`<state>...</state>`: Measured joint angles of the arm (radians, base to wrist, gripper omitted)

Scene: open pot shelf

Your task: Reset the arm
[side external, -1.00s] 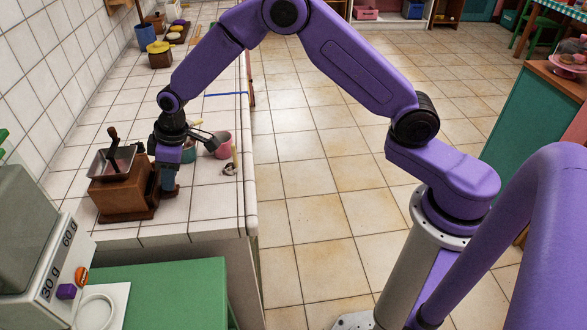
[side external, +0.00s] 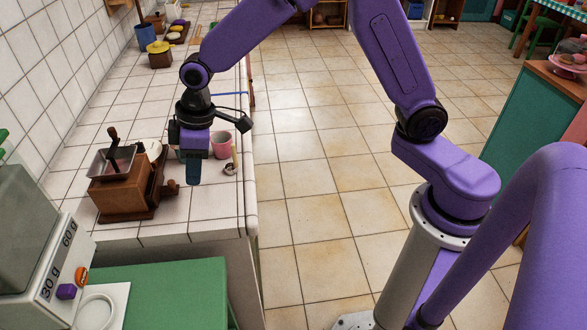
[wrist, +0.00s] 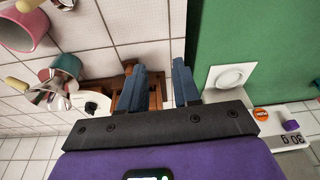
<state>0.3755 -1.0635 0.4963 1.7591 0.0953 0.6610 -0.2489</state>
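My gripper (side external: 193,180) hangs above the tiled counter with blue fingers pointing down, to the right of the wooden coffee grinder (side external: 118,193). In the wrist view its two fingers (wrist: 160,68) stand apart with nothing held between them. The grinder has a metal hopper and a crank handle on top. A wooden drawer-like part with a round knob (side external: 173,187) sticks out on its right side, close to my gripper. In the wrist view, brown wood shows between and beside the fingers, partly hidden by them.
A pink cup (side external: 221,145) and a small metal item (side external: 230,168) stand behind my gripper. A yellow-lidded pot (side external: 160,54) stands farther back. The counter's right edge is near; open floor lies beyond.

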